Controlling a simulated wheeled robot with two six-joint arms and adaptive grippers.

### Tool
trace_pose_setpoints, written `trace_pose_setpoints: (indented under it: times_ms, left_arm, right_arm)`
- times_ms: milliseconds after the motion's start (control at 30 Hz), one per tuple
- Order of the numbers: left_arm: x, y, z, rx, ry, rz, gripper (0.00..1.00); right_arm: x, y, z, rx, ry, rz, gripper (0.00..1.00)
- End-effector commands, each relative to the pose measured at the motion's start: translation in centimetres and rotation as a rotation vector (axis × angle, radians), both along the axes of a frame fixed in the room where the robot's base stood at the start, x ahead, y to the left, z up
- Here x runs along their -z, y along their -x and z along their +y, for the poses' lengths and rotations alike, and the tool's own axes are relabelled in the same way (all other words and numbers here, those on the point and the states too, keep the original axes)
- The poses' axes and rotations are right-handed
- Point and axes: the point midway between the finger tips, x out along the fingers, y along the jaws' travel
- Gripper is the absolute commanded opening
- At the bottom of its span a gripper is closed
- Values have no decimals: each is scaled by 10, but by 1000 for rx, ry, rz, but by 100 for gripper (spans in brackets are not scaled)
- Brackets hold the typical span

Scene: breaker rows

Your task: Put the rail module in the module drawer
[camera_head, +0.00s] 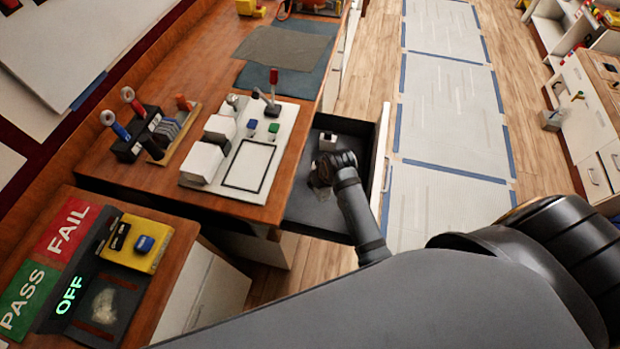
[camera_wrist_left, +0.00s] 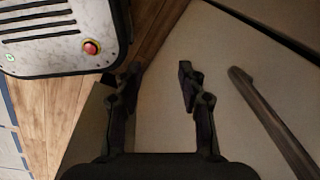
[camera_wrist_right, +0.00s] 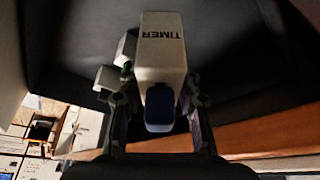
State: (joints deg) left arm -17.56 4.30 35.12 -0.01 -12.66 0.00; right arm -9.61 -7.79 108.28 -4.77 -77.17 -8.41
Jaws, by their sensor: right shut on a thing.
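The module drawer (camera_head: 300,207) stands pulled out under the workbench, with a dark interior. My right arm reaches over it and my right gripper (camera_head: 325,168) is inside its outline. In the right wrist view, my right gripper (camera_wrist_right: 159,92) is shut on a white rail module (camera_wrist_right: 162,58) marked TIMER, with a dark blue part at its near end. Dark drawer surface lies behind it; I cannot tell whether the module touches the floor. The head view mostly hides the held module. My left gripper (camera_wrist_left: 160,82) is open and empty, away from the drawer.
A small white block (camera_head: 328,141) lies in the drawer's far part. The white board (camera_head: 255,150) with switches, and a tool rack (camera_head: 150,135), stand on the bench. A yellow tester (camera_head: 137,243) is at lower left. A cart with a red button (camera_wrist_left: 90,47) is near my left gripper.

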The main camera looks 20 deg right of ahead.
Motion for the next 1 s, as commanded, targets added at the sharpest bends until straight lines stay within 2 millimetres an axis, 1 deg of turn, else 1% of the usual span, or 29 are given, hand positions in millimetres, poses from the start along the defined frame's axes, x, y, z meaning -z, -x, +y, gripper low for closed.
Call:
trace_pose_setpoints:
  times_ms: [33, 200, 300, 400, 500, 567, 800, 900, 1000]
  left_arm:
    - [12, -2, 1, 0, -1, -3, 40]
    - [30, -9, 3, 2, -3, -14, 40]
    - [36, -11, 3, 2, -3, -17, 40]
    - [38, -11, 3, 2, -4, -18, 40]
    - [38, -11, 3, 2, -4, -18, 40]
    - [37, -11, 3, 2, -4, -18, 40]
    - [39, -11, 4, 2, -5, -17, 40]
    - [39, -10, 4, 2, -5, -16, 40]
    - [39, -10, 4, 2, -5, -16, 40]
  right_arm:
    - [12, -1, 4, -92, 4, 7, 0]
    - [23, -1, 26, -530, 0, 20, 0]
    - [24, 0, 35, -732, -5, 5, 0]
    - [23, 1, 40, -847, -9, -11, 0]
    - [22, 2, 42, -880, -10, -16, 0]
    - [25, 2, 42, -881, -10, -14, 0]
    - [73, 3, 41, -877, -10, -11, 0]
    - [83, 2, 41, -877, -10, -14, 0]
    - [85, 1, 42, -877, -7, -16, 0]
